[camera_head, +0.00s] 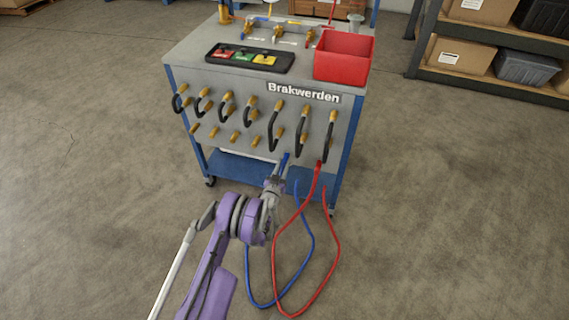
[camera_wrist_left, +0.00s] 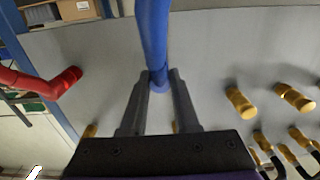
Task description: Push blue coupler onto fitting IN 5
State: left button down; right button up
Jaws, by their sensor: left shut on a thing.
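My left gripper (camera_head: 282,172) is in front of the lower right part of the grey panel (camera_head: 225,100). It is shut on the blue coupler (camera_head: 286,159). In the left wrist view the two fingers (camera_wrist_left: 160,80) close around the end of the blue coupler and hose (camera_wrist_left: 153,35), close to the panel face. Brass fittings (camera_head: 234,137) stick out in a lower row, to the left of the gripper. No fitting label is readable, so I cannot tell which one is IN 5. Whether the coupler touches a fitting is hidden. My right gripper is not in view.
A red coupler (camera_head: 318,167) with a red hose (camera_head: 276,255) sits on the panel's right side. A blue hose (camera_head: 311,248) hangs in a loop near my arm. Black hose loops (camera_head: 300,135) hang above. A red bin (camera_head: 343,57) and a black tray (camera_head: 249,58) are on top.

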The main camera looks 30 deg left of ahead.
aim_at(283, 165)
pick_arm(q)
jog(key=shift+v, duration=2.45)
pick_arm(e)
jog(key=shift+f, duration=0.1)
pick_arm(q)
jog(key=shift+s+f, duration=0.1)
